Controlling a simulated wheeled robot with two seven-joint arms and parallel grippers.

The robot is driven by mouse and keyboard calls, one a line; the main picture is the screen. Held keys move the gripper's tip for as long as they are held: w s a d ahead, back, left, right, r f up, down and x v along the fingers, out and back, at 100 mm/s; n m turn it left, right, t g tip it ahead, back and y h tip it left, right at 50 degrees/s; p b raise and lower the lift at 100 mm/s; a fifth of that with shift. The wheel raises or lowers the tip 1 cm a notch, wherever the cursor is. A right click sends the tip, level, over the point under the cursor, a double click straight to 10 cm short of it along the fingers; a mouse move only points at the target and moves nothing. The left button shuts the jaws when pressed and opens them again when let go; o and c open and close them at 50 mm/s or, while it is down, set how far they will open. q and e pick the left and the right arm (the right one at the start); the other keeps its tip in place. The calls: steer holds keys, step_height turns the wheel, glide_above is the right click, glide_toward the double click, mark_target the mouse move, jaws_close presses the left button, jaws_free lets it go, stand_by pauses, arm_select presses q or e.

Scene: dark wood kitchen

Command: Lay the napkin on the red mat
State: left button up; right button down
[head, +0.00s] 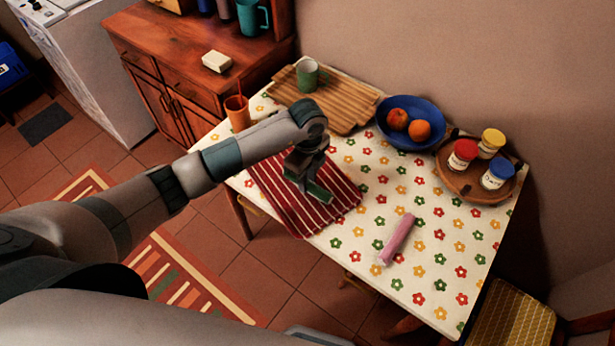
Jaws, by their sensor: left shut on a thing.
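The red mat (280,207), with pale stripes, lies on the flowered table near its left front edge. My left gripper (309,181) is over the right part of the mat, pointing down. It is shut on a small dark green thing (320,194), which looks like the folded napkin; the fingers partly hide it. I cannot tell whether it touches the mat. A pink rolled thing (398,238) lies on the table to the right of the mat. My right gripper is not in view.
An orange cup (237,113) stands behind the mat. A wooden board (345,106) holds a green mug (307,76). A blue fruit bowl (402,142) and a round tray (449,183) with several jars stand at the back right. The table's front right is clear.

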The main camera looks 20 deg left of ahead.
arm_select(q)
steer(key=shift+f, duration=0.15)
steer(key=o, duration=1)
steer(key=shift+r, duration=0.25)
steer(key=shift+r+b, duration=1.6)
steer(key=shift+r, duration=4.3)
